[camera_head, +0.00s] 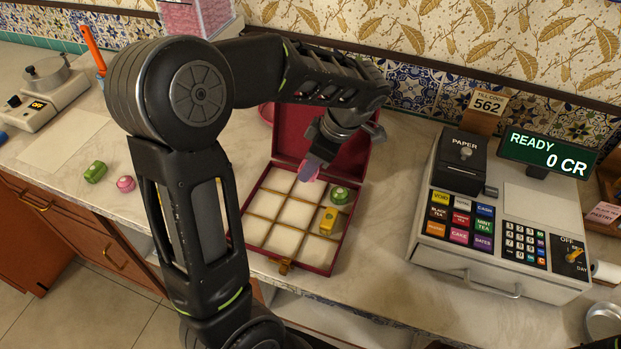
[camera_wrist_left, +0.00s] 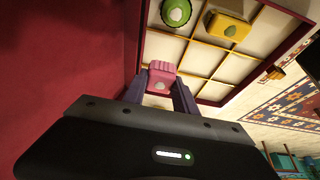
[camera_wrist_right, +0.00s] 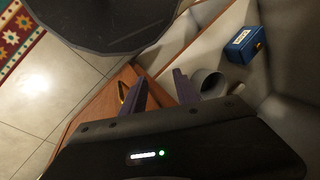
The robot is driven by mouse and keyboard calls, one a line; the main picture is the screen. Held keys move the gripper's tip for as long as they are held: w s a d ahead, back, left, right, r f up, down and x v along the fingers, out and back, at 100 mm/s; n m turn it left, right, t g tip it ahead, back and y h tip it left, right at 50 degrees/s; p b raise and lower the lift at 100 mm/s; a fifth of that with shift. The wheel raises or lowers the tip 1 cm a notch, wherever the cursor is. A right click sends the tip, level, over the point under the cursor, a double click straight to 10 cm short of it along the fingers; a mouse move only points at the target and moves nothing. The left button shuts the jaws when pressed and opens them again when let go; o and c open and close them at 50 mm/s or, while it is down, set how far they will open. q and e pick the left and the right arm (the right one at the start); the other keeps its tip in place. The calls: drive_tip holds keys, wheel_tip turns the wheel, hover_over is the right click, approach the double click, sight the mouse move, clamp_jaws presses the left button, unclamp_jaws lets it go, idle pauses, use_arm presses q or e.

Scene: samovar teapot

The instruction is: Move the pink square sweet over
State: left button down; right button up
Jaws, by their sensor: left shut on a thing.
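The pink square sweet (camera_wrist_left: 162,75) is held between the fingertips of my left gripper (camera_wrist_left: 160,84). In the head view my left gripper (camera_head: 313,170) points down over the far row of the open red box (camera_head: 283,266), and the sweet is mostly hidden by the fingers. The box has a grid of pale compartments. A green round sweet (camera_head: 340,195) sits in the far right compartment, and a yellow sweet (camera_head: 328,220) sits in the one nearer me. My right gripper (camera_wrist_right: 157,84) is open and empty, low by wooden cabinet fronts.
A green sweet (camera_head: 95,172) and a pink round sweet (camera_head: 125,184) lie on the counter to the left. A cash register (camera_head: 500,215) stands right of the box. The box's raised lid (camera_head: 353,157) is behind my left gripper. A blue box (camera_wrist_right: 244,45) shows in the right wrist view.

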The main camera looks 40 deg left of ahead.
sight(311, 190)
use_arm(q)
drive_tip(key=shift+f, duration=0.65)
wheel_tip(311, 190, down, 4)
drive_tip(key=shift+r+p, duration=0.15)
drive_tip(key=shift+p, duration=0.15)
drive_tip(key=shift+f+b, duration=0.25)
drive_tip(key=shift+b, duration=0.15)
drive_tip(key=c, duration=1.3)
unclamp_jaws()
drive_tip(key=shift+r, duration=0.1)
drive_tip(key=shift+o, duration=0.2)
drive_tip(key=shift+r, duration=0.1)
